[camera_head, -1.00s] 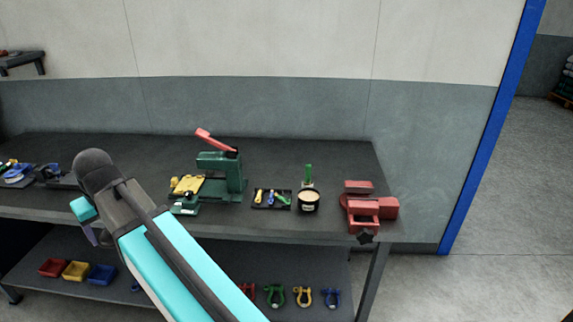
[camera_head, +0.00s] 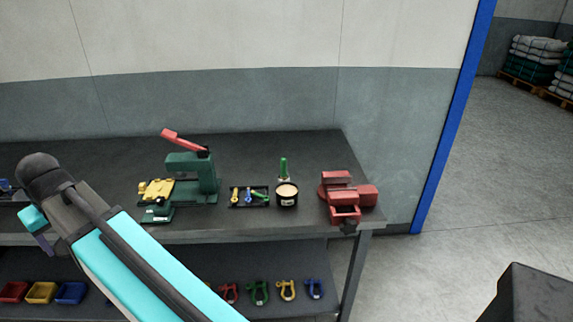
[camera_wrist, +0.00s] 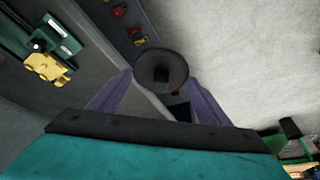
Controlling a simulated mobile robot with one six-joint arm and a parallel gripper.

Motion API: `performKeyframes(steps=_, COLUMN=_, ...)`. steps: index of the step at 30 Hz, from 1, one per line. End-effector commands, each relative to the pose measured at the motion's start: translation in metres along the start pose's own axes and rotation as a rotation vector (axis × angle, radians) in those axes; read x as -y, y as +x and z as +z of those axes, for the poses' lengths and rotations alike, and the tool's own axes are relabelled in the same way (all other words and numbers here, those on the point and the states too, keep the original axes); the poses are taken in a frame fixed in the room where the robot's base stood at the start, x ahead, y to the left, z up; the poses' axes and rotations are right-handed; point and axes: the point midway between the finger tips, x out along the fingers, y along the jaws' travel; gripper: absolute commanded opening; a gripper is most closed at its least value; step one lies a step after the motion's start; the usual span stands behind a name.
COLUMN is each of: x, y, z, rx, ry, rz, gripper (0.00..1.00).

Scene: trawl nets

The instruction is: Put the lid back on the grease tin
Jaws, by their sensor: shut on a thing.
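The grease tin (camera_head: 287,199) stands upright on the workbench. It is a small black tin with a pale label, open at the top, with cream-coloured grease showing. In the wrist view my gripper (camera_wrist: 160,80) has its purple fingers shut on a dark round lid (camera_wrist: 171,57) with a small square knob at its middle. The lid is held clear of the bench. In the head view part of my gripper (camera_head: 44,241) shows at the far left, well away from the tin; the lid is hidden there behind my arm.
Just left of the tin lies a black tray (camera_head: 236,204) of small tools; a green-handled thing (camera_head: 283,170) stands behind it. A red vise (camera_head: 345,195) is to its right, a green press (camera_head: 190,180) further left. A dark block (camera_head: 540,297) shows at lower right.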

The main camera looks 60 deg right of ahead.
Motion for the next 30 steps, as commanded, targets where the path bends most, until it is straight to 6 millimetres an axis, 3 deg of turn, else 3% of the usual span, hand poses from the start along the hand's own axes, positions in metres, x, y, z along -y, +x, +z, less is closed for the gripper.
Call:
performKeyframes(steps=5, x=-0.016, y=0.000, z=-0.001, rx=0.000, ry=0.001, rz=0.000, gripper=0.50)
performKeyframes(steps=11, x=-0.056, y=0.001, z=-0.001, rx=-0.001, ry=0.000, rz=0.000, gripper=0.50)
performKeyframes(steps=30, x=-0.231, y=-0.004, z=0.029, rx=0.000, ry=-0.024, rz=-0.010, gripper=0.50)
